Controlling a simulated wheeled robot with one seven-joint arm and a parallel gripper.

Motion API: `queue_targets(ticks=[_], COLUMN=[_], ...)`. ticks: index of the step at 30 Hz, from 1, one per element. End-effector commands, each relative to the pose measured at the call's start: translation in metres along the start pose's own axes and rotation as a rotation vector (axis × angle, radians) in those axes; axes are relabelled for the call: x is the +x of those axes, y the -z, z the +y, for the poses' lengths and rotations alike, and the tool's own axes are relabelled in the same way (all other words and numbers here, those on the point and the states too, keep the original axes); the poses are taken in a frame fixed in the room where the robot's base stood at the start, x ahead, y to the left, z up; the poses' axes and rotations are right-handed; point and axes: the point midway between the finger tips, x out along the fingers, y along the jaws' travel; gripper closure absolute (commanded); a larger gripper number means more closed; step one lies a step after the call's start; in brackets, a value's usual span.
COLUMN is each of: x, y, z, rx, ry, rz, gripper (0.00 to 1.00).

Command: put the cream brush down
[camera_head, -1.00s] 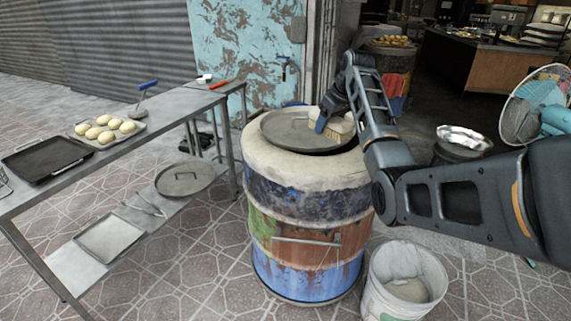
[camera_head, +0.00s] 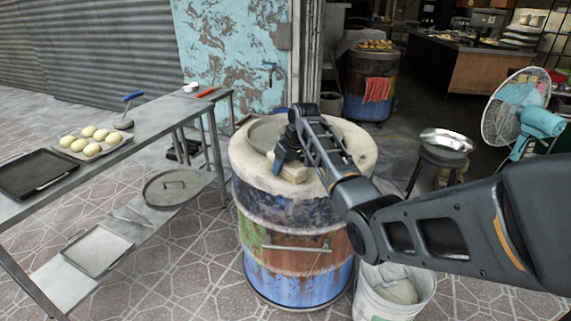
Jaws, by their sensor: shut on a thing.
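The cream brush (camera_head: 294,173) is over the near part of the barrel oven's (camera_head: 290,210) top, in front of the round metal lid (camera_head: 262,133). My gripper (camera_head: 284,158) is shut on the brush, which hangs below the jaws. My arm comes in from the right and covers part of the lid and the brush. I cannot tell whether the brush touches the barrel's top or is a little above it.
A metal table (camera_head: 150,133) at left holds a tray of dough balls (camera_head: 92,150), a dark tray (camera_head: 38,188) and a blue-handled tool (camera_head: 128,110). A white bucket (camera_head: 372,305) stands right of the barrel.

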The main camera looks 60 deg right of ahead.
Motion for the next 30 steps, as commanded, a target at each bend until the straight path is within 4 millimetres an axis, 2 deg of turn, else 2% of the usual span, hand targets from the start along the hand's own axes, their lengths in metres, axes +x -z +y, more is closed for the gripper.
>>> queue_targets(ticks=[11, 12, 19, 20, 30], x=[0.0032, 0.0039, 0.0042, 0.0043, -0.0006], y=[-0.0010, -0.0014, -0.0018, -0.0018, 0.0002], z=[0.0003, 0.0003, -0.0005, -0.0007, -0.0014], rx=[-0.001, -0.001, -0.001, -0.001, -0.002], ry=[-0.001, -0.001, 0.001, 0.001, 0.002], rz=[0.001, 0.001, -0.001, -0.001, -0.001], gripper=[0.67, 0.37, 0.15, 0.13, 0.13])
